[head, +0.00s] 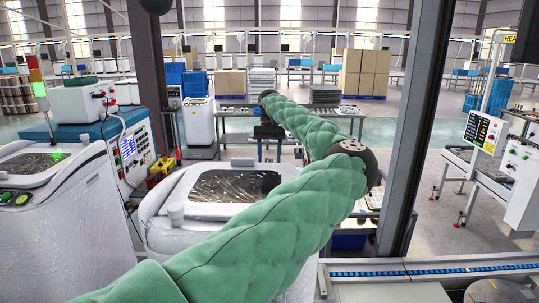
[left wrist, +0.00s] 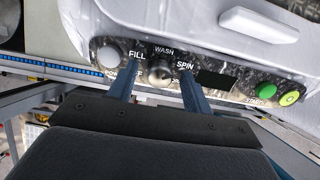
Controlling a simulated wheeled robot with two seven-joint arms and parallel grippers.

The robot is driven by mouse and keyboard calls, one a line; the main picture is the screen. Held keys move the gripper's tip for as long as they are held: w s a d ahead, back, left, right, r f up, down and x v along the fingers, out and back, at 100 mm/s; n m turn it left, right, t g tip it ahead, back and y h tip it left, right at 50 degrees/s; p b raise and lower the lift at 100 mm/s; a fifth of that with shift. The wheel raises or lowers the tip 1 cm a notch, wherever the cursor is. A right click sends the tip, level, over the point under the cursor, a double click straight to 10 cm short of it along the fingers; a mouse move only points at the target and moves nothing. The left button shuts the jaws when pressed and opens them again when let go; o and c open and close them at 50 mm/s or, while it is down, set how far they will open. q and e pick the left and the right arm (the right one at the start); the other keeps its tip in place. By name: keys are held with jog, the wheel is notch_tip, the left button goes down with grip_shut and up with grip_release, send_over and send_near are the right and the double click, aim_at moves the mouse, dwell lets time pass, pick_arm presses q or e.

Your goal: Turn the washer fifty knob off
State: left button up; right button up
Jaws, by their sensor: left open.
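In the left wrist view a washer's dark speckled control panel (left wrist: 130,47) carries a round silver knob (left wrist: 160,75) under the label WASH, with FILL to its left and SPIN to its right. My left gripper (left wrist: 161,80) is open, with one blue finger on each side of this knob. I cannot tell whether the fingers touch it or where it is set. In the head view my green-sleeved left arm crosses in front of a white washer (head: 155,210) and covers part of it. My right gripper does not show.
The panel also has a pale round knob (left wrist: 108,56), a dark display (left wrist: 215,80), a green button (left wrist: 266,91) and a yellow-green button (left wrist: 290,98). Another white washer (head: 70,235) stands at left. A dark post (head: 415,130) and a blue-edged conveyor (head: 430,272) are at right.

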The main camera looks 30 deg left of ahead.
pick_arm(q)
jog(key=shift+f, duration=0.15)
jog(key=c, duration=1)
